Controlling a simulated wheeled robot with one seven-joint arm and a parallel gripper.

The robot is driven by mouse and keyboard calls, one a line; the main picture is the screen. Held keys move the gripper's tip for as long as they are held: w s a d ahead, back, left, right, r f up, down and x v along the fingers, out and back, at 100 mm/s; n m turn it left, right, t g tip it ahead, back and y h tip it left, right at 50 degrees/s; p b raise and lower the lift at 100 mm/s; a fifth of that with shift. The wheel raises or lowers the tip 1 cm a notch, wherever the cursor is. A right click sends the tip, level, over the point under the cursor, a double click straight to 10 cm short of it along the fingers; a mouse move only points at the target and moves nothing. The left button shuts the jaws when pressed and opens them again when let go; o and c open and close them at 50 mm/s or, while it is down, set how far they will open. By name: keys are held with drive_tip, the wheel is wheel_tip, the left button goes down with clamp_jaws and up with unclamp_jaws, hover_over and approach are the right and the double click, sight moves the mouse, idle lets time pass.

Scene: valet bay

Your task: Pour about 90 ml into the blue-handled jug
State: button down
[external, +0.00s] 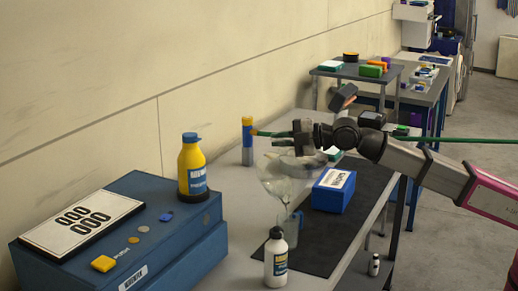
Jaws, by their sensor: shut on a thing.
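A large clear vessel (273,178), wide above and narrowing downward, hangs directly over the jug. Its lower end is close to the jug's mouth; I cannot tell whether they touch. My gripper (302,141) is at the top of the clear vessel and shut on it. Its grip is partly hidden by the dark fingers. I cannot make out any liquid or its level.
A white bottle (276,260) stands at the front. A blue box (334,192) sits on a black mat (325,240) at right. A yellow bottle (192,165) stands on a blue case (190,250) at left. A blue-yellow cylinder (247,142) stands behind. A thin green bar (470,140) crosses at arm height.

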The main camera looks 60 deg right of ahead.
sight(278, 168)
drive_tip(key=shift+s+a+r+n, duration=0.2)
drive_tip(key=shift+s+a+n, duration=0.05)
drive_tip(key=shift+a+n, duration=0.05)
idle(0.6)
drive_tip(key=shift+r+p, duration=0.1)
drive_tip(key=shift+p, duration=0.3)
drive_tip(key=w+d+f+m, duration=0.1)
drive_tip(key=w+d, duration=0.1)
drive_tip(key=w+d+f+m+g, duration=0.1)
drive_tip(key=d, duration=0.1)
drive_tip(key=shift+w+f+m, duration=0.15)
drive_tip(key=shift+f+m, duration=0.15)
drive_tip(key=shift+f, duration=0.05)
drive_tip(key=shift+w+d+f+m+g, duration=0.2)
drive_tip(key=shift+d+f+m, duration=0.1)
drive_tip(key=shift+f, duration=0.15)
drive_tip(key=shift+w+d+f+m+g, duration=0.2)
drive_tip(key=shift+d+f+m, duration=0.1)
drive_tip(key=shift+f, duration=0.15)
idle(1.1)
